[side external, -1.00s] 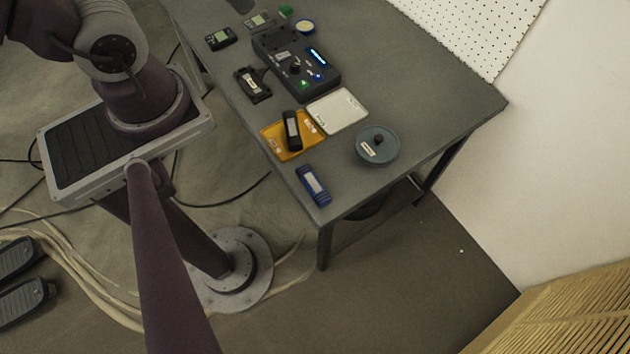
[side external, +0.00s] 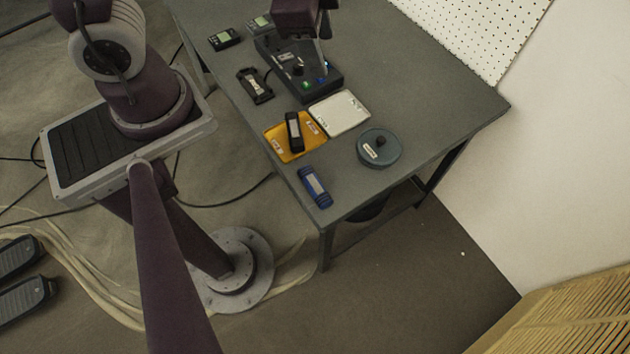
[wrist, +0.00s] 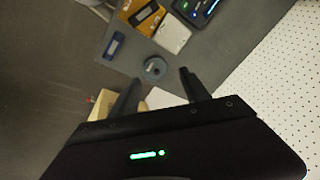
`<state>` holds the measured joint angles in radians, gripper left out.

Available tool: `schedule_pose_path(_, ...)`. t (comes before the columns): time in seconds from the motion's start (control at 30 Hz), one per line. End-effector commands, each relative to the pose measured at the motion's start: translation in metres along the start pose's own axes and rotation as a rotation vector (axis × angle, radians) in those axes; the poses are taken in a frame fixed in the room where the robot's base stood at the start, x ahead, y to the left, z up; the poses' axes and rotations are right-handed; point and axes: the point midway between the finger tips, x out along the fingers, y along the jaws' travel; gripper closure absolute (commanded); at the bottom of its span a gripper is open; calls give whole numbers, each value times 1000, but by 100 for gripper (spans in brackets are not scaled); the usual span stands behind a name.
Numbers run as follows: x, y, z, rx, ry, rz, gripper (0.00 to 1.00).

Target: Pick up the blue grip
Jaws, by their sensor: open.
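The blue grip (side external: 315,186) lies on the table near its front left edge, with a pale label on its top. It also shows in the wrist view (wrist: 114,46), lying flat at upper left. My gripper shows in the wrist view (wrist: 158,82) with its two dark fingers spread apart and nothing between them. In the side view part of my gripper (side external: 325,25) is over the black control box at the back of the table, well away from the blue grip; its fingertips are hard to make out.
A yellow tray (side external: 283,149) holding a black grip (side external: 294,132) lies behind the blue grip. A white tray (side external: 352,119), a round grey-blue lidded container (side external: 391,150), a black control box (side external: 328,82) and a black cradle (side external: 248,87) are nearby. A pegboard (side external: 480,25) stands behind.

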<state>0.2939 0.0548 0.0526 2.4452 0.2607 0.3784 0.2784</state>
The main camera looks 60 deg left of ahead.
Motion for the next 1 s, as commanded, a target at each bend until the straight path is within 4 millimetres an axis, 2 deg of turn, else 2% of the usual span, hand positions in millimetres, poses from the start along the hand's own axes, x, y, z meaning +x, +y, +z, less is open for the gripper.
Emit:
schedule_pose_path(0.03, 32, 16, -4, 132, -38, 35, 45)
schedule_pose_path(0.1, 75, 40, -8, 330, -61, 83, 45)
schedule_pose_path(0.2, 128, 80, 1, 578, -81, 162, 45)
schedule_pose_path(0.3, 163, 112, 17, 751, -85, 233, 45)
schedule_pose_path(0.4, 181, 131, 29, 844, -84, 277, 45)
schedule_pose_path(0.5, 192, 138, 35, 875, -84, 293, 45)
schedule_pose_path(0.67, 214, 142, 38, 873, -85, 292, 45)
schedule_pose_path(0.83, 245, 146, 43, 870, -85, 292, 45)
schedule_pose_path(1.0, 255, 148, 44, 869, -83, 290, 45)
